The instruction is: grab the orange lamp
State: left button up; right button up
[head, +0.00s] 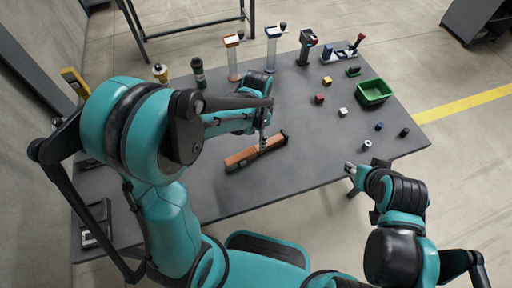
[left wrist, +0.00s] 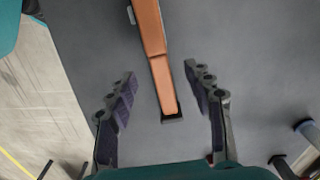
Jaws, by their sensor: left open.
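The orange lamp (head: 241,160) is a long orange bar with dark ends and edging, lying on the grey table in front of me. My left gripper (head: 263,143) is over the bar's right part, pointing down. In the left wrist view the lamp (left wrist: 152,45) runs from the top edge down to between the two spread fingers of the left gripper (left wrist: 166,82). There is a visible gap on both sides, and neither finger seems to touch it. The gripper covers part of the lamp in the head view. My right gripper (head: 350,167) is by the table's front right edge, away from the lamp; its jaw opening is unclear.
A green bin (head: 374,92), small red, yellow and white blocks and dark cylinders are on the right of the table (head: 225,196). Several upright devices, including a white and orange stand (head: 233,62), line the back edge. The table around the lamp is clear.

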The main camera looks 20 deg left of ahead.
aim_at(256, 148)
pick_arm(q)
jog(key=f+b, duration=0.1)
jog(key=f, duration=0.1)
jog(key=f+b, duration=0.1)
jog(key=f, duration=0.2)
jog(key=f+b, duration=0.1)
jog(key=f, duration=0.1)
jog(key=shift+s+f, duration=0.25)
jog(key=shift+f, duration=0.1)
jog(key=shift+r, duration=0.1)
jog(key=shift+c, duration=0.3)
grip_shut()
